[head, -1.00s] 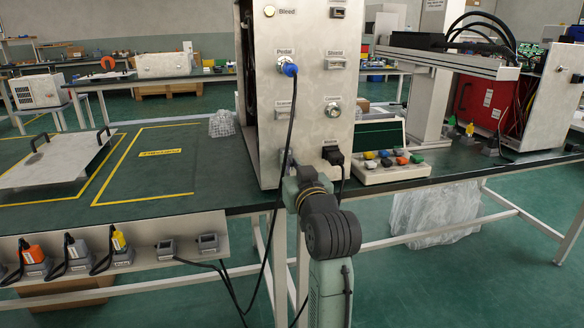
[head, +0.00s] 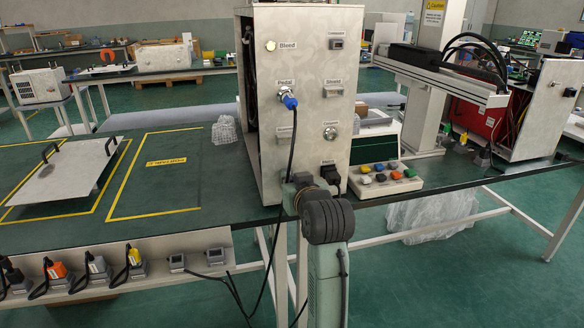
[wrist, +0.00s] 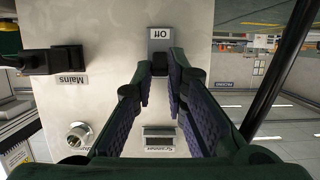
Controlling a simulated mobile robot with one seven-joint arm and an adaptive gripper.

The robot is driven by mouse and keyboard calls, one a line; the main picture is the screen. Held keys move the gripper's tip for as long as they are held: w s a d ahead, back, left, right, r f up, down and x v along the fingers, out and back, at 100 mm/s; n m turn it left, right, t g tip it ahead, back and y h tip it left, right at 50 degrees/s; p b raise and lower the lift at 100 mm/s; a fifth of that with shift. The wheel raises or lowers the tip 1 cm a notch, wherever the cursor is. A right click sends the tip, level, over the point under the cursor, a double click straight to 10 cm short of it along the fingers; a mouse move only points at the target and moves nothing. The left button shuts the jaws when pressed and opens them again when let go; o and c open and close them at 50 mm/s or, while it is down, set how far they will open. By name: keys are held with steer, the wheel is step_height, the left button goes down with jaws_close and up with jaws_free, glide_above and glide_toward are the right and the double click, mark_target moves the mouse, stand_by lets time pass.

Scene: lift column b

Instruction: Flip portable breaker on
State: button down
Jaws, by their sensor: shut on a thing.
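In the wrist view, a small grey plate marked "Off" (wrist: 159,37) is fixed to the cabinet's pale front panel, with a short black lever (wrist: 160,63) below it in the picture. I take this to be the breaker. My gripper (wrist: 160,72) has its two padded fingers on either side of the lever and is shut on it; the fingertips partly hide it. In the head view, my arm reaches to the lower left of the metal cabinet's front panel (head: 305,125). The switch and fingertips cannot be made out there.
A black plug (wrist: 52,60) marked "Mains" sits beside my gripper in the wrist view. A cable hangs from the blue pedal connector (head: 290,102) past my arm. A button box (head: 384,180) stands right of the cabinet. The marked table area (head: 165,190) at left is clear.

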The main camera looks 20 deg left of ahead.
steer(key=shift+r+g+p, duration=0.15)
steer(key=shift+g+p, duration=0.15)
steer(key=shift+p, duration=0.2)
steer(key=c, duration=1.6)
jaws_free()
steer(key=v, duration=1.2)
steer(key=shift+a+r, duration=0.1)
steer(key=shift+a, duration=0.05)
